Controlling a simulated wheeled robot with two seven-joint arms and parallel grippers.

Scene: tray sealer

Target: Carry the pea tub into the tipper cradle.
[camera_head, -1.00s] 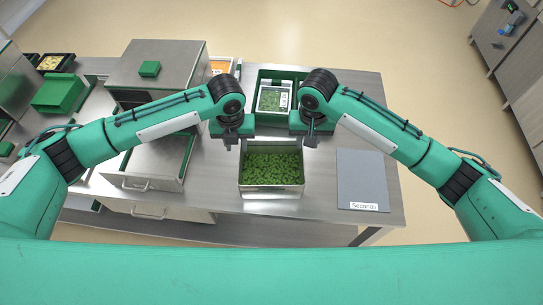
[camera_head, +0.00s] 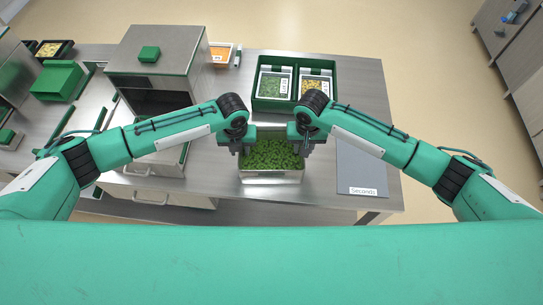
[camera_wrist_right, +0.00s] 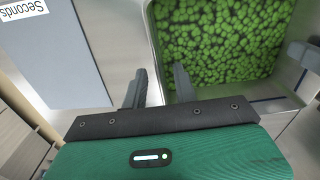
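The pea tub (camera_head: 271,178) is a steel tub full of green peas, standing on the counter in front of me. It also shows in the right wrist view (camera_wrist_right: 288,106). My left gripper (camera_head: 240,149) is at the tub's left wall, its fingers looking apart; their exact contact is unclear. My right gripper (camera_head: 306,148) is at the right wall. In the right wrist view my right gripper (camera_wrist_right: 158,88) has its fingers apart, one on each side of the tub's wall. I cannot tell which thing is the tipper cradle.
A green crate (camera_head: 254,92) with pea and yellow packs stands behind the tub. A grey "Seconds" mat (camera_head: 361,167) lies to its right. A steel machine (camera_head: 178,50) with a dark opening is at left, an open green bin (camera_head: 58,80) farther left.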

